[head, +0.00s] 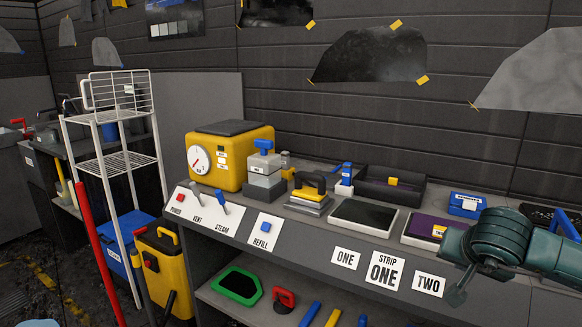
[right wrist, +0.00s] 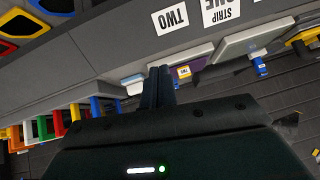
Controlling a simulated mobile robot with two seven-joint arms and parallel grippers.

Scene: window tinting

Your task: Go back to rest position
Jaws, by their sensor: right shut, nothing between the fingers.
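My right gripper (right wrist: 160,86) shows in the right wrist view with its two dark fingers pressed together and nothing between them. In the head view my teal right arm comes in from the right edge, in front of the bench's right part. It hides part of the bench front there. My left gripper is in neither view.
A lower shelf holds a green-rimmed tray (head: 237,284). A white wire rack (head: 118,163) and yellow canister (head: 160,268) stand left.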

